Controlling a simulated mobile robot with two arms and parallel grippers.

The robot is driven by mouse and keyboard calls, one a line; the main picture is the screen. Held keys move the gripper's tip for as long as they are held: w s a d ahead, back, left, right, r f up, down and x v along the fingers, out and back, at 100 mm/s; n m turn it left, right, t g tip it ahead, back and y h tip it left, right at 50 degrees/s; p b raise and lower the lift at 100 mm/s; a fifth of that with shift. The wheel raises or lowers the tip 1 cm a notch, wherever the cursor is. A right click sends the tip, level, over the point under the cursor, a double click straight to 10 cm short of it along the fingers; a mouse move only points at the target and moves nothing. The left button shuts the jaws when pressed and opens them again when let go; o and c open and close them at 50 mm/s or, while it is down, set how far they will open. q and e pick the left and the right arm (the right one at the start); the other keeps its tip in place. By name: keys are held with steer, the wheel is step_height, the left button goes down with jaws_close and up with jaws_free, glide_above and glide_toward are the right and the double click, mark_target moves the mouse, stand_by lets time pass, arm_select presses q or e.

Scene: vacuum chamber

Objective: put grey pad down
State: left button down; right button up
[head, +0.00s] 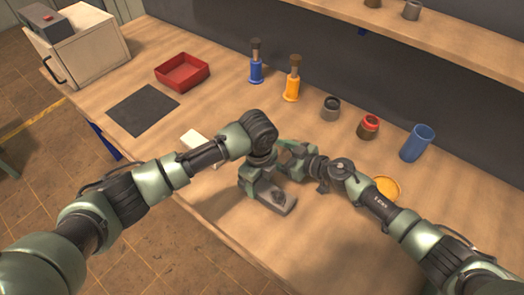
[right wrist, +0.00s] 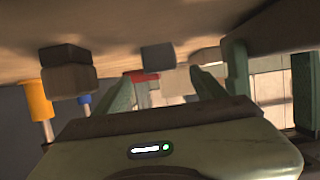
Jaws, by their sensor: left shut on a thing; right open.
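My left gripper (head: 268,190) is over the front middle of the bench, seen from above. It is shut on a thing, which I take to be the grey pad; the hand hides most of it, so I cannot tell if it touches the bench. My right gripper (head: 290,158) is beside and just behind the left one, low over the bench. In the right wrist view its two green fingers (right wrist: 160,88) stand apart, with nothing seen between them up close.
A dark mat (head: 143,108) and red tray (head: 182,71) lie to the left. A small white block (head: 194,138) is behind my left forearm.

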steer(key=shift+x, duration=2.6)
steer(key=shift+s, duration=0.1)
jaws_close()
steer(key=shift+r, duration=0.6)
steer(key=v, duration=0.4)
steer(key=shift+d+f, duration=0.2)
steer(key=shift+f, duration=0.2)
step_height(320, 180, up, 13)
